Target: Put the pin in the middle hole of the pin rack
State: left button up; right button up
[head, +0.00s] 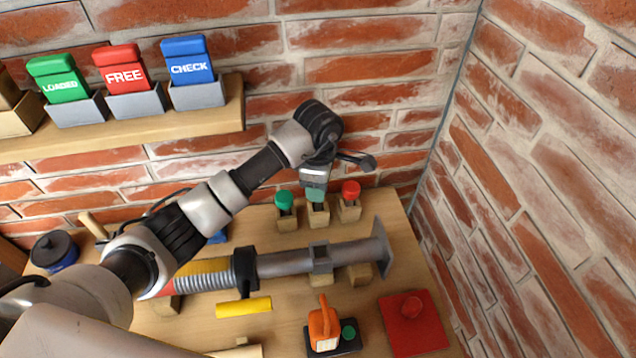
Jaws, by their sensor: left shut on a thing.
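The pin rack (318,222) is a row of three small wooden holders at the back of the wooden table. A green-headed pin (285,199) stands in its left holder and a red-headed pin (350,189) in its right one. My left gripper (316,178) is above the middle holder, shut on a teal pin (317,194). The pin is in line with the middle holder. Its lower end is hard to make out, so I cannot tell how deep it sits in the hole. My right gripper is not in view.
A long grey tool (290,263) lies on supports in front of the rack. A yellow bar (244,306), an orange object (323,326) and a red plate (414,322) lie nearer. A shelf (130,129) holds LOADED, FREE and CHECK cards. Brick walls close the back and right.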

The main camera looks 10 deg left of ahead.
pick_arm(q)
jog(key=shift+f, duration=0.35)
jog(key=o, duration=1.6)
jog(key=shift+r, duration=0.1)
